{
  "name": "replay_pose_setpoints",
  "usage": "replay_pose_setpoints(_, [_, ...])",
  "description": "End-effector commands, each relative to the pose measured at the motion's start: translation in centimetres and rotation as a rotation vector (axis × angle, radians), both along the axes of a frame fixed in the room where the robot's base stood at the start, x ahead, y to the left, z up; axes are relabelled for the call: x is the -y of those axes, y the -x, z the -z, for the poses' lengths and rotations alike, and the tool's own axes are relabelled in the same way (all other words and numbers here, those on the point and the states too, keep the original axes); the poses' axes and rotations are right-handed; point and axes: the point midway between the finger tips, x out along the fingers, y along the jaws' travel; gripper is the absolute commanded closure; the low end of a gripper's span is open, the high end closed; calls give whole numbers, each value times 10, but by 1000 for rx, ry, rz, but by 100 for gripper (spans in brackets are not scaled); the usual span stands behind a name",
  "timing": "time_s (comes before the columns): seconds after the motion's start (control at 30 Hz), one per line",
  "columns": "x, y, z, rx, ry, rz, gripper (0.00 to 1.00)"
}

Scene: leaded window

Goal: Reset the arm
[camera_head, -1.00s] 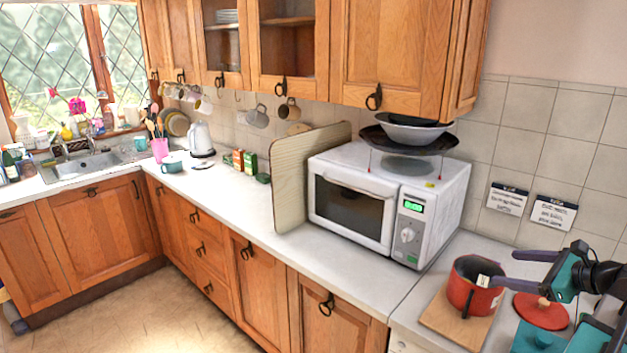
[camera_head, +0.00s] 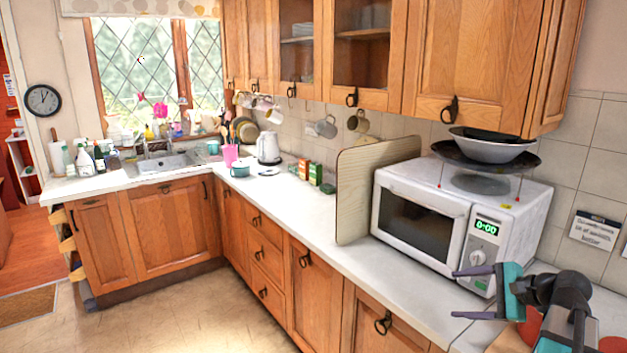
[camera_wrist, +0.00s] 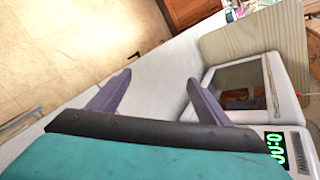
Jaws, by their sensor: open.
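My gripper (camera_head: 467,293) is at the lower right of the head view, in front of the microwave's right side and over the counter. Its two purple-grey fingers are apart with nothing between them. In the wrist view my gripper (camera_wrist: 158,88) is also open and empty, with the white counter (camera_wrist: 165,72) beyond the fingers. The white microwave (camera_head: 415,225) stands on the counter, its door closed and its display green. It also shows at the right of the wrist view (camera_wrist: 240,88).
A wooden board (camera_head: 362,195) stands upright left of the microwave. Bowls (camera_head: 492,150) rest on a rack above it. A kettle (camera_head: 268,147) and pink utensil cup (camera_head: 230,155) stand farther back near the sink (camera_head: 165,163). The counter left of the board and the floor (camera_head: 200,315) are largely clear.

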Motion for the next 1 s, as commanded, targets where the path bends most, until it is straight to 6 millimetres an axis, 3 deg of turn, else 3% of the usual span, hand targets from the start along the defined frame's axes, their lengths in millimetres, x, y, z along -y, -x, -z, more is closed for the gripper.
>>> replay_pose_setpoints(0.3, [-98,-37,33,87,136,-280,29])
replay_pose_setpoints(0.57, [-179,-52,67,160,238,-507,29])
replay_pose_setpoints(0.67, [-209,-53,89,175,276,-595,29])
replay_pose_setpoints(0.8, [-247,-46,134,167,333,-714,29])
replay_pose_setpoints(1.0, [-272,-26,198,108,392,-824,29])
